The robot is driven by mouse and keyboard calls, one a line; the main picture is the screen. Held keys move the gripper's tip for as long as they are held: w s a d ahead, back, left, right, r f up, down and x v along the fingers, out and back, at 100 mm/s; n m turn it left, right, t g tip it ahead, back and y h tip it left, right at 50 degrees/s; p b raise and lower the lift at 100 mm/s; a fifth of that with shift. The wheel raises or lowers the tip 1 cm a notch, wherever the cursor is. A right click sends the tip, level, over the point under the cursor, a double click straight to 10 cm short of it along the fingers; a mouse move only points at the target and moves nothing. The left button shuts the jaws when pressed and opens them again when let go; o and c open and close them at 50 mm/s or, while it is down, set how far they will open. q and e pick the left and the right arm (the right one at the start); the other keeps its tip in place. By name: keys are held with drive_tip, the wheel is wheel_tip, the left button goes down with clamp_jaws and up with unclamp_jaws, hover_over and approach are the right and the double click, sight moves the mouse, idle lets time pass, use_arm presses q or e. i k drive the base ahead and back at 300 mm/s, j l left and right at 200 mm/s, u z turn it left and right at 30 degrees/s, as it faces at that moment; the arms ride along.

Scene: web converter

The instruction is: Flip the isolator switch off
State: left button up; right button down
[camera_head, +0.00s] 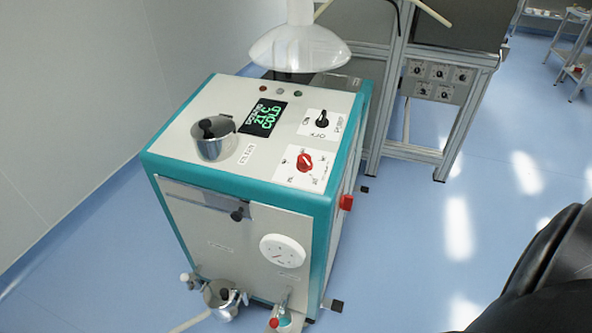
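A red rotary knob (304,162) sits on a white label plate on the top panel of a teal-edged boiler cabinet (228,221). Its markings are too small to read, so I cannot tell its position for sure. A small red part (346,202) sticks out on the cabinet's right side. I cannot tell which of the two is the isolator switch. A black rotary knob (322,119) on another white plate is behind the red knob. Neither gripper is in view; a dark part, probably of my own body, fills the lower right corner.
The display (264,117) shows green text with "21 C COLD". A metal pot (213,138) and a hanging glass-like hood (300,47) stand over the top panel. A round gauge (283,250) and fittings are on the front. Blue floor (410,260) to the right is clear.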

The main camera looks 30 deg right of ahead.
sight(347, 201)
drive_tip(key=l+z, duration=0.15)
drive_tip(key=z, duration=0.25)
drive_tip(key=k+l+z, duration=0.1)
drive_tip(key=z, duration=0.35)
drive_tip(key=l+z, duration=0.4)
drive_tip(key=j, duration=0.1)
